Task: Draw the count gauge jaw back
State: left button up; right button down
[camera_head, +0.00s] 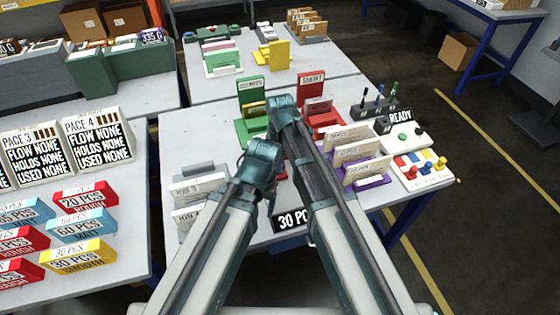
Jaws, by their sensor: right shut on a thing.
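The count gauge sits at the front middle of the table, mostly behind my arms; its black sign (291,220) reads "30 PC", the rest cut off by my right arm. A small red part (278,164) shows between the arms and looks like its jaw. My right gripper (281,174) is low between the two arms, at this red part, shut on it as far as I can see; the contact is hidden. My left gripper (270,197) is just beside it, mostly hidden by its own arm, and its fingers cannot be made out.
Green (250,108) and red (312,102) holders stand behind the arms. White cards (199,187) stand at left. Coloured labelled blocks (78,258) fill the left table.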

jog(key=shift+s, duration=0.15)
jog(key=s, duration=0.2)
jog(key=s+d, duration=0.2)
jog(key=s, duration=0.1)
jog(key=shift+s, duration=0.35)
jog(key=shift+c, duration=2.2)
grip_release()
pick_arm(q)
jog(key=shift+r, duration=0.2)
pick_arm(e)
jog(key=shift+w+r, duration=0.1)
jog(key=shift+r, duration=0.05)
jog(key=shift+r+p, duration=0.6)
jog(key=shift+p, duration=0.15)
pick_arm(q)
notch_tip(320, 180, up, 14)
jog(key=p, duration=1.2)
jog(key=shift+f, duration=0.25)
pick_arm(e)
notch_tip(320, 180, up, 12)
jog(key=shift+r, duration=0.15)
